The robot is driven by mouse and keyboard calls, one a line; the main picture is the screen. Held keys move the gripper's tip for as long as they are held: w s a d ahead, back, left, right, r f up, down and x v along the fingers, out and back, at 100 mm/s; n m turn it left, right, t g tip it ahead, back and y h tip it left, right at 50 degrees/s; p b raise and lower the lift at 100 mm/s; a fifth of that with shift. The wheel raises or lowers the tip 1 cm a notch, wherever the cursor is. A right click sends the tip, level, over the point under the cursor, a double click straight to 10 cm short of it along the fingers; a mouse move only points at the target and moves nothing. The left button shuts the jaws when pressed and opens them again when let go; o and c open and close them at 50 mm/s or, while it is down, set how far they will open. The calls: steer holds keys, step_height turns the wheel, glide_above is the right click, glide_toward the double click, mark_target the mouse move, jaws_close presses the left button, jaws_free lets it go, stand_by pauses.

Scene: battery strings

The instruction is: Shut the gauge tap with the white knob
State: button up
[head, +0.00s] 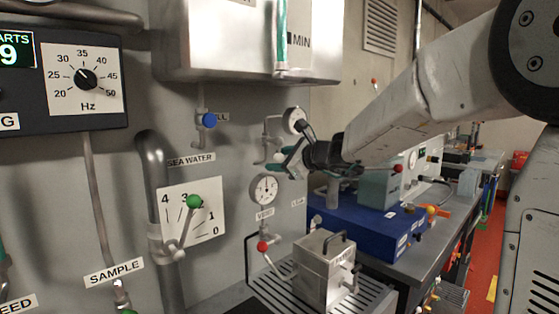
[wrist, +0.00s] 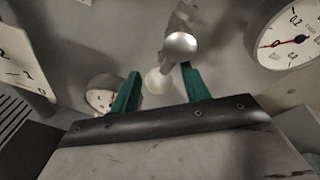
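The gauge tap sits on a thin wall pipe under a round gauge (head: 294,120). Its white knob (head: 280,157) shows beside my gripper (head: 288,163). In the wrist view, a pale round knob (wrist: 157,81) lies between the two teal fingers of my gripper (wrist: 160,78), with gaps on both sides. A bright round metal end (wrist: 180,46) of the fitting shows just beyond it. The fingers are apart and do not visibly grip anything. The gauge with a red needle also shows at right in the wrist view (wrist: 292,38).
A second gauge (head: 264,189) is below, over a red-knobbed lever (head: 262,246). A blue tap knob (head: 209,120) and a green-knobbed lever (head: 193,202) on a scale plate are left. A metal box (head: 325,272) and a blue case (head: 365,225) stand below right.

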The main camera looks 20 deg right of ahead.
steer(key=v, duration=0.7)
steer(key=shift+s+d, duration=0.15)
steer(key=shift+s, duration=0.2)
